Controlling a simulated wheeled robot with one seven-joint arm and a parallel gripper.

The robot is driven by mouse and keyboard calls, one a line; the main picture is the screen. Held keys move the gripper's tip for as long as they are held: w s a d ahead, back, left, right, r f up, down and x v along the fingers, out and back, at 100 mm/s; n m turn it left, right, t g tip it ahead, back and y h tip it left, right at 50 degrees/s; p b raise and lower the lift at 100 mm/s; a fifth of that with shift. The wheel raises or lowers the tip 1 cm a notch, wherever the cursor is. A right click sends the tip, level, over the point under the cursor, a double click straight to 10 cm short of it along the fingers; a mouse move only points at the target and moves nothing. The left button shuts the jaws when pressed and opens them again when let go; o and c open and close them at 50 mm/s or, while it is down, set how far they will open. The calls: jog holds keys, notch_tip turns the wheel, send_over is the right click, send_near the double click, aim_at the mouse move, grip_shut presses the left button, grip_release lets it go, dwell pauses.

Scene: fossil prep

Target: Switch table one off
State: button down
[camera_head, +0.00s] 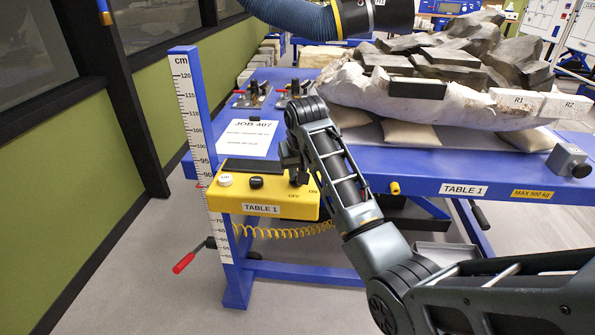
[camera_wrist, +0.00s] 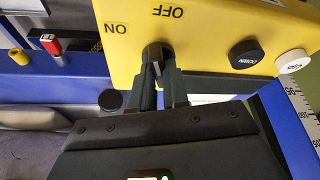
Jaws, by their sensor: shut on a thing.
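The yellow control box (camera_head: 285,208) labelled TABLE 1 is fixed at the left front corner of the blue table 1 (camera_head: 412,188). In the wrist view the box (camera_wrist: 215,45) appears upside down, with ON and OFF lettering beside a black rotary knob (camera_wrist: 156,52). My gripper (camera_wrist: 160,72) is shut on this knob, its two fingers on either side. In the head view my gripper (camera_head: 297,167) is at the box's right end and hides the knob. Which mark the knob points at cannot be told.
A white UP button (camera_head: 225,180) and a black DOWN button (camera_head: 256,183) sit left of the knob. A height scale (camera_head: 190,110) stands at the table's left corner. A large wrapped fossil block (camera_head: 440,105) lies on the table behind my arm. A blue hose (camera_head: 290,18) hangs above.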

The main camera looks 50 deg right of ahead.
jog(key=shift+a+m+g+h, duration=0.1)
jog(key=shift+m+g+h, duration=0.45)
jog(key=shift+m, duration=1.35)
jog(key=c, duration=1.1)
grip_release()
jog(key=shift+b+v, duration=0.5)
jog(key=shift+v, duration=3.4)
